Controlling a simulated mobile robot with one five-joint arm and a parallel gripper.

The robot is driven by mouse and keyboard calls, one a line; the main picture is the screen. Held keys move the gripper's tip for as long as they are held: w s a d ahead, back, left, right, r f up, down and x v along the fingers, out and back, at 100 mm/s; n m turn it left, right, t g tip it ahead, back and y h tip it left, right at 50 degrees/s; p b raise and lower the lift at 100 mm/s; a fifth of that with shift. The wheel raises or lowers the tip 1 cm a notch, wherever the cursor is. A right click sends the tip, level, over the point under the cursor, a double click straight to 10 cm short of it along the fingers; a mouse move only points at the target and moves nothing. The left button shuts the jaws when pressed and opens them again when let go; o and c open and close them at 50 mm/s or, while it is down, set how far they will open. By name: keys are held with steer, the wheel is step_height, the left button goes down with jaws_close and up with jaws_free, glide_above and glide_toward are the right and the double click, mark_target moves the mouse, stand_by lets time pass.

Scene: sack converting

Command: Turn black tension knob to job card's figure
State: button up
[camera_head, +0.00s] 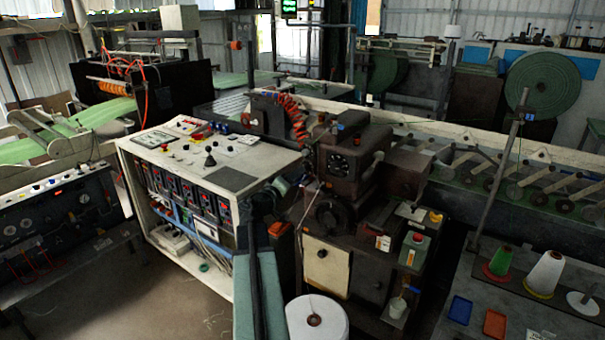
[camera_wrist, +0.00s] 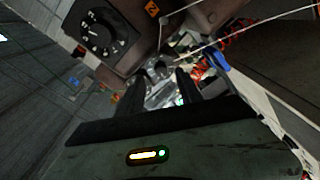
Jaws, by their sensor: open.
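The black tension knob with its white-marked dial (camera_head: 338,164) is on the upper front of a brown machine head in the head view. It also shows at the upper left of the wrist view (camera_wrist: 100,32), but its figures are too small to read. My gripper (camera_wrist: 163,76) is open, its two dark fingers apart and no knob between them. The dial is off to the left of the fingers in the wrist view.
A white control cabinet (camera_head: 215,183) with switches stands left of the machine. A white thread cone (camera_head: 317,322) is in front. A thin pale thread crosses the wrist view near the fingers. A bench at right bears cones, a blue tray (camera_head: 460,310) and an orange tray (camera_head: 495,324).

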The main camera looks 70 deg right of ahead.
steer(key=d, duration=0.4)
steer(key=shift+s+d, duration=0.2)
steer(key=shift+s, duration=0.2)
jaws_close()
steer(key=shift+n+p, duration=0.55)
steer(key=shift+n, duration=2.65)
jaws_free()
steer(key=shift+r, duration=0.1)
